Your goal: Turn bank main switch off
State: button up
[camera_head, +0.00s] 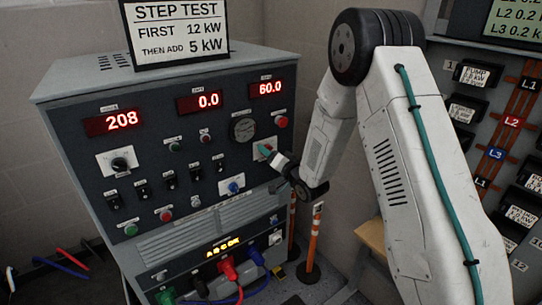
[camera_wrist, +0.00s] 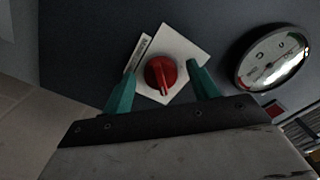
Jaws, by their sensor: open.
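A red rotary knob (camera_wrist: 161,74) sits on a white square plate (camera_wrist: 178,40) in the wrist view. A small label (camera_wrist: 143,50) on the plate is too blurred to read, so I cannot confirm it is the bank main switch. My gripper (camera_wrist: 162,67) is open, with one teal finger on each side of the knob and a gap to it on both sides. In the head view my gripper (camera_head: 266,152) is at the right of the grey panel (camera_head: 90,185), largely covering the knob and its plate (camera_head: 259,147).
A round gauge (camera_wrist: 272,58) is right of the knob in the wrist view. A red button (camera_head: 281,121), a blue knob (camera_head: 234,187) and a black knob (camera_head: 120,164) are also on the panel. Orange posts (camera_head: 313,240) stand beside it. Red and blue cables (camera_head: 228,268) plug in below.

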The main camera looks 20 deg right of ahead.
jog(key=c, duration=0.9)
jog(key=shift+c, duration=0.2)
jog(key=shift+n, duration=0.4)
jog(key=shift+d+n, duration=0.15)
jog(key=shift+n, duration=4.1)
jog(key=shift+d+n, duration=0.15)
jog(key=shift+n, duration=4.1)
jog(key=o, duration=0.9)
